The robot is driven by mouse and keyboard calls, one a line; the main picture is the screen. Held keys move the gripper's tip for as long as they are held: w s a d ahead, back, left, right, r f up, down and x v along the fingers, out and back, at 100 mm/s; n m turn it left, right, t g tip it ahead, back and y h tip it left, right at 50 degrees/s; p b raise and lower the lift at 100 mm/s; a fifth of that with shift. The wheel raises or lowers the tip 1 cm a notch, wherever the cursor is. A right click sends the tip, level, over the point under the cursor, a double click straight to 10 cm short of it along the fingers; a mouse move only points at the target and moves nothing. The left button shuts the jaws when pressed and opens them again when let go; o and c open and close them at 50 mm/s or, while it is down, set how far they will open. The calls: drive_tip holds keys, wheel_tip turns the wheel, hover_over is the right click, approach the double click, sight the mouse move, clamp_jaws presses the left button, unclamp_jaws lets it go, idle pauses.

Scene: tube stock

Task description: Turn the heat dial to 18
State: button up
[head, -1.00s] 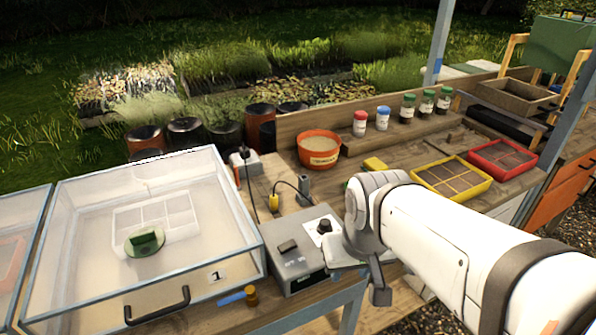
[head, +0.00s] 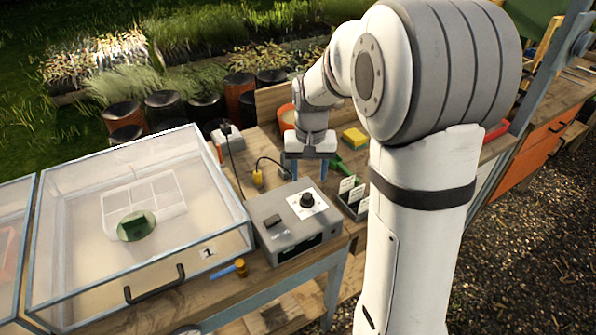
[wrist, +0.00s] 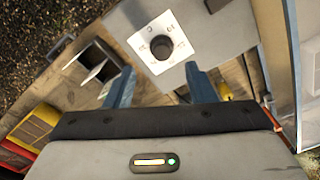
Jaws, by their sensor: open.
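The heat dial (head: 307,200) is a black round knob on a white marked plate on top of a grey control box (head: 268,240). In the wrist view the dial (wrist: 162,47) stands ahead of the fingers, its plate printed with marks too small to read. My gripper (head: 306,172) is behind the box in the head view, pointing down, above the bench and apart from the dial. In the wrist view my gripper (wrist: 158,78) has its two blue fingers apart with nothing between them.
A clear-lidded propagator box (head: 215,215) marked 1 stands left of the control box. A small holder with white cards (head: 352,192) is close on its right.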

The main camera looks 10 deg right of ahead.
sight(307, 195)
drive_tip(key=shift+w+f, duration=0.45)
drive_tip(key=shift+w, duration=0.1)
wheel_tip(307, 195, down, 8)
drive_tip(key=shift+r+p, duration=0.25)
drive_tip(key=shift+p, duration=0.2)
drive_tip(key=shift+c, duration=0.5)
drive_tip(key=c, duration=0.9)
drive_tip(key=shift+o, duration=0.2)
drive_tip(key=shift+n+b, duration=0.55)
drive_tip(key=shift+n, duration=0.65)
drive_tip(key=shift+n+b, duration=0.3)
drive_tip(key=shift+n, duration=0.9)
drive_tip(key=o, duration=1)
drive_tip(key=shift+c, duration=0.2)
